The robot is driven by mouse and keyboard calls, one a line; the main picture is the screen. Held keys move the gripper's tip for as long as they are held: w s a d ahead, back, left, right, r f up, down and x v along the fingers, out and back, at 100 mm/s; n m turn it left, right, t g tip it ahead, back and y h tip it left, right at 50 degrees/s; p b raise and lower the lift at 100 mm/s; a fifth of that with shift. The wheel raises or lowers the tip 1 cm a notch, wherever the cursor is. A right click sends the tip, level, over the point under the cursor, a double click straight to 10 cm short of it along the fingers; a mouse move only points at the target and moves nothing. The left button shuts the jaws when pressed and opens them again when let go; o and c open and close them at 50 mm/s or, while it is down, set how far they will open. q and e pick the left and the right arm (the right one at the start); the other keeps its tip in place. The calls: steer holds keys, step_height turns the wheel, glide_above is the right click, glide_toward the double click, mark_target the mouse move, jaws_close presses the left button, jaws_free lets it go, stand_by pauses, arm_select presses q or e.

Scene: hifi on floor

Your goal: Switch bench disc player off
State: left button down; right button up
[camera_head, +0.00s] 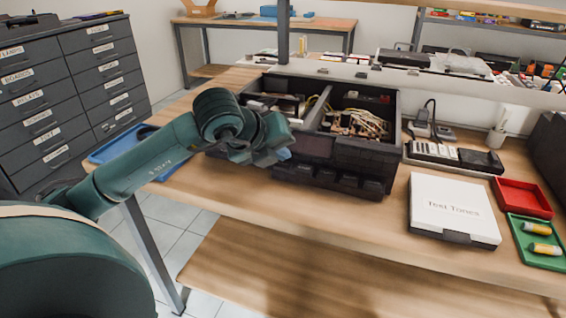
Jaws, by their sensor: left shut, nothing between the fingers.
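A dark, open-topped unit (360,157) sits on the wooden bench at the middle of the head view, with wires and parts showing inside. It looks like the bench disc player, and a row of dark block-like keys runs along its lower front. My left gripper (284,153) is at the left part of its front, shut and empty. I cannot tell whether the fingertips touch it. My gripper and wrist hide part of the front's left side. No lit indicator can be made out. My right gripper is out of view.
A white "Test Tones" case (452,207), a red tray (523,198) and a green tray (538,243) with yellow cylinders lie to the right. A blue tray (115,149) is at the left behind my arm. The bench's front edge (380,250) is clear.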

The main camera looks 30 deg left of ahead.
mark_target(280, 167)
arm_select(q)
steer(key=shift+r, duration=0.1)
steer(key=shift+r+p, duration=1.85)
steer(key=shift+r, duration=1.1)
